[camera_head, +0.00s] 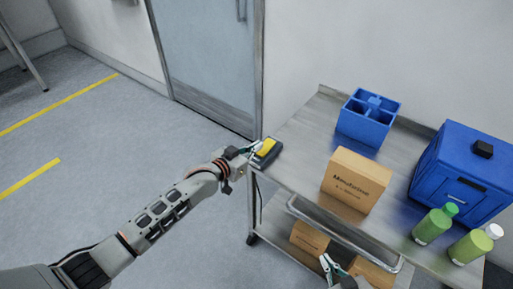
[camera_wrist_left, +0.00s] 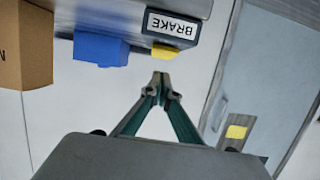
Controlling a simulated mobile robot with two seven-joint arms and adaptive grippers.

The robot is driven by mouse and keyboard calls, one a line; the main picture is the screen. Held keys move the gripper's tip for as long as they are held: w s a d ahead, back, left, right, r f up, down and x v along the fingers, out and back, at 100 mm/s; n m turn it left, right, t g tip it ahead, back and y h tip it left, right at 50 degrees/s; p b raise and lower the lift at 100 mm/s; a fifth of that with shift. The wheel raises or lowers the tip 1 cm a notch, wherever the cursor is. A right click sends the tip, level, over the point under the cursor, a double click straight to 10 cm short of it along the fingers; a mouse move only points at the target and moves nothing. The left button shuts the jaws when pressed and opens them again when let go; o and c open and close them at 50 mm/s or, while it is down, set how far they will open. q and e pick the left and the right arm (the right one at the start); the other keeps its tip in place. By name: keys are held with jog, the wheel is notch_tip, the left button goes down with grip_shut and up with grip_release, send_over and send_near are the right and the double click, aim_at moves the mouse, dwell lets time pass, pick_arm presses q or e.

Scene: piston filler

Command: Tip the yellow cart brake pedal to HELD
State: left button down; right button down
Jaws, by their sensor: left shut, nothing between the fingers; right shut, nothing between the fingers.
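The yellow brake pedal (camera_head: 267,146) sits on a dark housing (camera_head: 263,160) at the cart's near left corner. In the left wrist view the pedal (camera_wrist_left: 165,52) shows beside an upside-down BRAKE label (camera_wrist_left: 172,25). My left gripper (camera_head: 254,147) is shut and empty, its tips close to the pedal's left side. In the left wrist view its closed tips (camera_wrist_left: 160,78) appear just below the pedal with a small gap in the picture. Whether the pedal is at HELD cannot be read. My right gripper (camera_head: 326,260) is shut and empty near the cart's front, low in the head view.
The metal cart (camera_head: 305,135) carries a blue divided caddy (camera_head: 367,118), a cardboard box (camera_head: 356,180), a blue case (camera_head: 463,172) and green bottles (camera_head: 433,226). A handle rail (camera_head: 340,235) runs along its front. More boxes (camera_head: 309,238) stand below. Floor to the left is clear.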

pick_arm(q)
jog(key=p+v, duration=0.1)
jog(key=v, duration=0.9)
jog(key=shift+s+a+f, duration=0.15)
jog(key=shift+s+f, duration=0.05)
jog(key=s+a+f+n+y, duration=0.1)
jog(key=s+a+f, duration=0.3)
jog(key=s, duration=0.4)
jog(key=s+a+f+n+y, duration=0.1)
jog(key=s+a+f+y, duration=0.2)
jog(key=s, duration=0.5)
jog(key=s+a+f+g+y, duration=0.1)
jog(key=s+a+f, duration=0.4)
jog(key=s+f, duration=0.2)
jog(key=shift+s+a+f+n+y, duration=0.2)
jog(key=shift+s+a+n+y, duration=0.2)
jog(key=shift+s, duration=0.55)
